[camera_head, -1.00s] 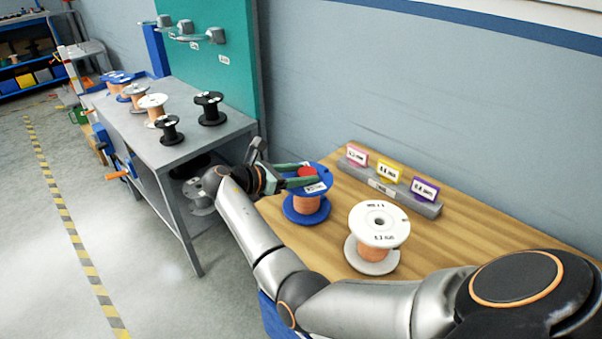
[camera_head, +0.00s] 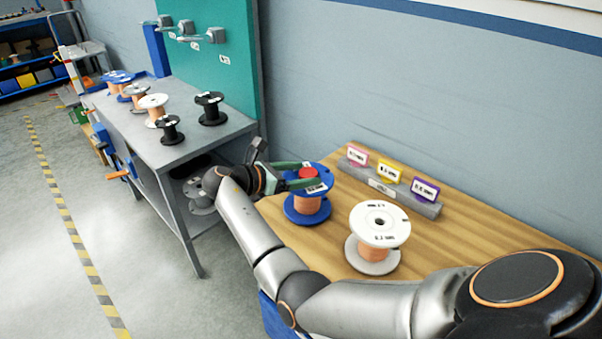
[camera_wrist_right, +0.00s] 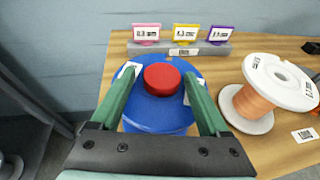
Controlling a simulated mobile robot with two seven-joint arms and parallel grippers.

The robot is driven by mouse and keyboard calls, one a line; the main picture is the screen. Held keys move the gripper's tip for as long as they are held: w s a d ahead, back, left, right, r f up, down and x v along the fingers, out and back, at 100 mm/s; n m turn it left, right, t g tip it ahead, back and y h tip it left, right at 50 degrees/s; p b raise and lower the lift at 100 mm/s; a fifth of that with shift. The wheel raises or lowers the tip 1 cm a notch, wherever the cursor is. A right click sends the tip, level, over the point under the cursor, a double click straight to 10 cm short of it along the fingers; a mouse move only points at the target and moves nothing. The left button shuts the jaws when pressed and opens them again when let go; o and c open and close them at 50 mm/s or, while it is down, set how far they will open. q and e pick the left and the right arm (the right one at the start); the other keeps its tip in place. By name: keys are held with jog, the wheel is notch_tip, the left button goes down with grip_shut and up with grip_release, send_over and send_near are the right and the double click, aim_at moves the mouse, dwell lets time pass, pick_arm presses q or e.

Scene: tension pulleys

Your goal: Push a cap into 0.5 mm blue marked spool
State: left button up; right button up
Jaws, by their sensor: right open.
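The blue spool (camera_head: 306,208) with copper-coloured wire stands upright on the wooden table. Its blue top flange also shows in the right wrist view (camera_wrist_right: 158,118). A red cap (camera_wrist_right: 162,79) sits at the centre of that flange; it also shows in the head view (camera_head: 308,172). I cannot tell how deep it sits. My right gripper (camera_head: 300,174) is open at the top of the spool. In the right wrist view its green fingers (camera_wrist_right: 160,98) lie on either side of the cap, apart from it. My left gripper is not in view.
A white spool (camera_head: 379,228) stands close to the right on the wooden table (camera_head: 470,240). Behind are pink, yellow and purple tags on a grey holder (camera_head: 405,199). A grey bench (camera_head: 150,142) with several spools is at left. The table's right part is clear.

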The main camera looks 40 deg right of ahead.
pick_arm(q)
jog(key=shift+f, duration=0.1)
pick_arm(e)
jog(key=shift+s+a+f, duration=0.1)
jog(key=shift+s+f, duration=0.1)
jog(key=shift+f, duration=0.4)
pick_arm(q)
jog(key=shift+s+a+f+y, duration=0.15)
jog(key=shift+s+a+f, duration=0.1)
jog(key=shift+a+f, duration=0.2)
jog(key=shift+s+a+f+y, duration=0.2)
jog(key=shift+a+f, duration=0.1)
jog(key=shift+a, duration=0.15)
pick_arm(e)
jog(key=r+v, duration=0.1)
jog(key=v, duration=1.1)
jog(key=shift+w+a+r, duration=0.15)
jog(key=shift+w, duration=0.1)
